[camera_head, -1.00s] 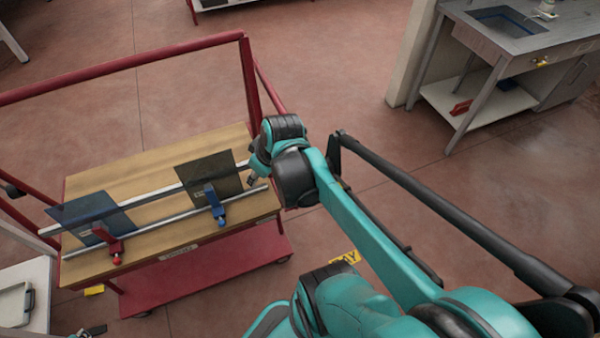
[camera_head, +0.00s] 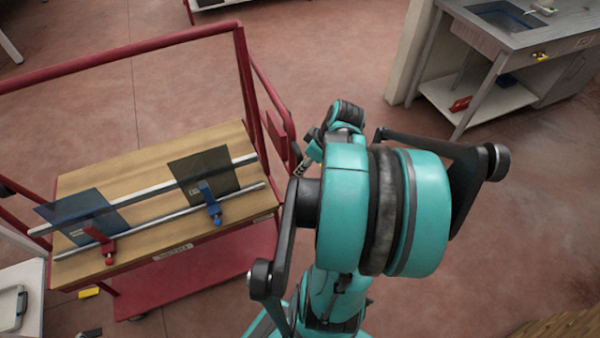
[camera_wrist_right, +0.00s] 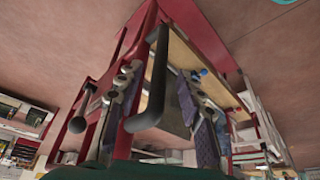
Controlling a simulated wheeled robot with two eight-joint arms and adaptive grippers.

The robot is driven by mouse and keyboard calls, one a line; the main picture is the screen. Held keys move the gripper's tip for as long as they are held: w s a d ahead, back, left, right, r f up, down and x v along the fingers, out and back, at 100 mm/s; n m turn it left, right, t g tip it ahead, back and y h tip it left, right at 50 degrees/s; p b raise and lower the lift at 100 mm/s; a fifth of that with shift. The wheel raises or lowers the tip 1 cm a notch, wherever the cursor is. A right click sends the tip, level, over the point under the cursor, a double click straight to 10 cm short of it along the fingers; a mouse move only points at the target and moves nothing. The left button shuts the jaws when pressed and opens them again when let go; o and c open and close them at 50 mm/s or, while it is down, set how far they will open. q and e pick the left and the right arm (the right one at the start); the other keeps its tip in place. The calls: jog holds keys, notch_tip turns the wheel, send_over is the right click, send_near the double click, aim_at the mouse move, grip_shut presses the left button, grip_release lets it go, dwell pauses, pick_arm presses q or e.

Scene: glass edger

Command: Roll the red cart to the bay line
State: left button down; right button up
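The red cart (camera_head: 205,272) stands at the left in the head view, with a wooden top (camera_head: 150,165) and a tall red rail frame (camera_head: 120,65). My right gripper (camera_head: 304,163) is just right of the cart's right end, partly hidden by my own arm. In the right wrist view, my right gripper (camera_wrist_right: 155,112) has its fingers apart. A black bent handle (camera_wrist_right: 157,85) shows between them, and the red cart (camera_wrist_right: 208,35) is behind it. I cannot tell whether a finger touches the handle. My left gripper is not in view. I cannot make out a bay line.
Two dark plates (camera_head: 204,172) lie on metal rails on the cart top, beside a blue clamp (camera_head: 210,203) and a red clamp (camera_head: 101,243). A grey bench (camera_head: 500,50) stands at upper right. A white surface (camera_head: 35,275) adjoins at lower left. Floor is open behind.

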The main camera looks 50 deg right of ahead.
jog(key=b+x, duration=0.1)
jog(key=x, duration=0.4)
jog(key=shift+b, duration=0.4)
grip_shut()
